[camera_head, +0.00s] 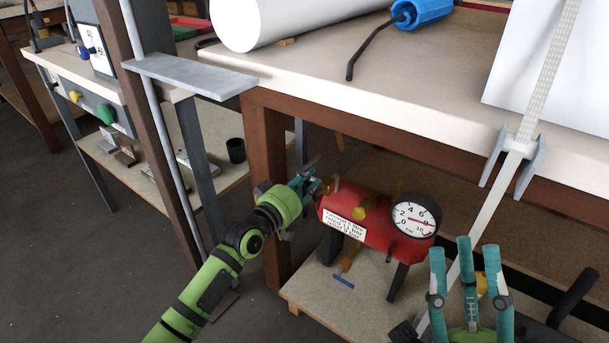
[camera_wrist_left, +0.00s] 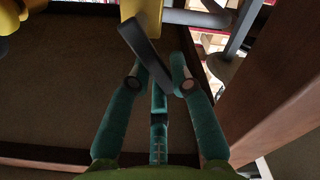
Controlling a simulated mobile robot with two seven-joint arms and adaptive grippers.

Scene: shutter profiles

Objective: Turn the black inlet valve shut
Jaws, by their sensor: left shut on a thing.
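The black inlet valve shows in the left wrist view as a flat dark lever (camera_wrist_left: 138,43) on a yellow valve body (camera_wrist_left: 148,10). The lever lies slanted between the fingers of my left gripper (camera_wrist_left: 160,75), which is shut on it. In the head view my left gripper (camera_head: 306,180) is at the left end of a red tank (camera_head: 378,228) under the workbench; its fingers partly hide the valve there. My right gripper (camera_head: 466,262) is at the lower right, its teal fingers pointing up, apart and empty.
The tank has a round gauge (camera_head: 413,216) and a white label (camera_head: 344,223), and stands on a low shelf (camera_head: 322,300). A brown bench leg (camera_head: 267,185) is close behind my left gripper. A pale slanted bar (camera_head: 508,170) is near my right gripper.

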